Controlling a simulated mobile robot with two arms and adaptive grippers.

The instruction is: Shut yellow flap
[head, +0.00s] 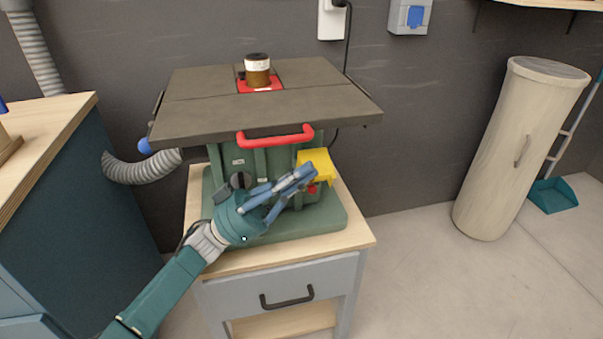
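The yellow flap (318,163) is on the front right of the green machine body, under the dark table top. It stands raised and sticks out. A red button (313,189) shows just below it. My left gripper (310,173) reaches in from the lower left, with its fingertips close together at the flap's left front side. Its blue fingers look shut with nothing between them. I cannot tell whether the tips touch the flap. They hide part of the machine's front. My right gripper is not in view.
A red handle bar (275,137) sits on the table top's front edge, above my gripper. The machine stands on a wooden cabinet (352,240) with a grey drawer. A grey hose (140,167) is at left. A beige cylinder (515,150) stands at right, with free floor between.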

